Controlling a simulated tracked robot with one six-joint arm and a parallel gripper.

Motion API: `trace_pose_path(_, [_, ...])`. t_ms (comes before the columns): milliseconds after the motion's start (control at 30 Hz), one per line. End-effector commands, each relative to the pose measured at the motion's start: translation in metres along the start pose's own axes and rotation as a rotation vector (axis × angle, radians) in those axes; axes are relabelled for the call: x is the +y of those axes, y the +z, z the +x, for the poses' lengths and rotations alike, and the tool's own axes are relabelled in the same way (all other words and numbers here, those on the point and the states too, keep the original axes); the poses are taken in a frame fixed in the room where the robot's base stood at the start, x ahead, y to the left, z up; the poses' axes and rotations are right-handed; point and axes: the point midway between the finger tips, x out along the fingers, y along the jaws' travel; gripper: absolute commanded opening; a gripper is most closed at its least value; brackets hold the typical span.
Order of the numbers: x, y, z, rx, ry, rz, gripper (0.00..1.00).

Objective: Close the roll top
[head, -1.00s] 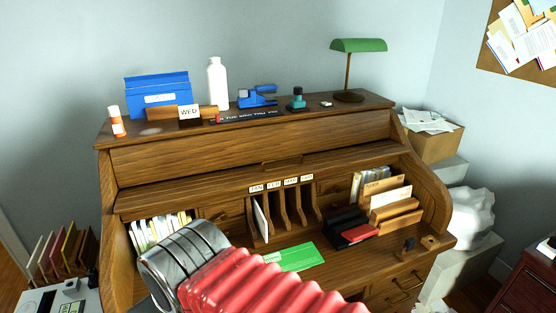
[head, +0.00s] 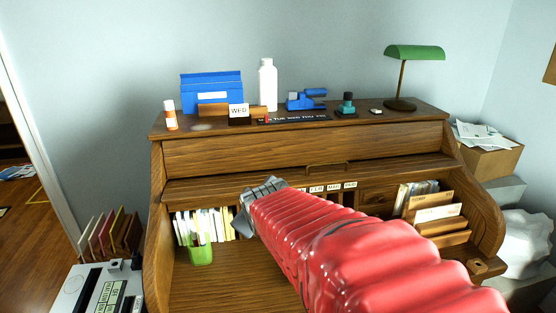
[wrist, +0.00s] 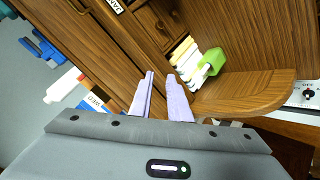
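The wooden roll top (head: 215,188) of the desk is raised, with the desk's inside showing below it. Its handle (head: 327,168) sits at the upper front, right of my arm. In the head view my red-sleeved arm reaches over the front of the desk, and its silver wrist is just under the roll top's edge; the fingers are hidden there. In the wrist view my gripper (wrist: 160,76) has two pale lilac fingers with a narrow gap and nothing between them. Slatted wood of the roll top (wrist: 70,42) fills the upper left there. I cannot tell whether the fingers touch it.
Inside the desk are a green cup (head: 200,252), white booklets (head: 208,224) and an envelope rack (head: 440,228). The desktop above holds a blue box (head: 212,93), a white bottle (head: 268,84), a blue stapler-like tool (head: 305,100) and a green lamp (head: 414,52).

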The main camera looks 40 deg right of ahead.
Motion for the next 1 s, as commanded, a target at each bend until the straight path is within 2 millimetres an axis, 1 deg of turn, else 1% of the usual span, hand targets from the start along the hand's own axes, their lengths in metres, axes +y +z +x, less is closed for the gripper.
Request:
trace_pose_path(33, [0.017,0.006,0.013,0.003,0.032,-0.029,0.16])
trace_pose_path(133, [0.051,0.015,0.035,0.024,0.105,-0.105,0.16])
trace_pose_path(200, [0.07,0.021,0.049,0.049,0.139,-0.167,0.16])
trace_pose_path(367, [0.116,0.043,0.077,0.081,0.235,-0.306,0.16])
trace_pose_path(500, [0.152,0.069,0.095,0.108,0.313,-0.425,0.16])
trace_pose_path(667, [0.186,0.105,0.11,0.137,0.397,-0.556,0.16])
trace_pose_path(800, [0.209,0.14,0.117,0.163,0.47,-0.661,0.16])
trace_pose_path(900, [0.22,0.162,0.117,0.18,0.518,-0.721,0.16])
trace_pose_path(1000, [0.227,0.177,0.116,0.193,0.552,-0.763,0.16])
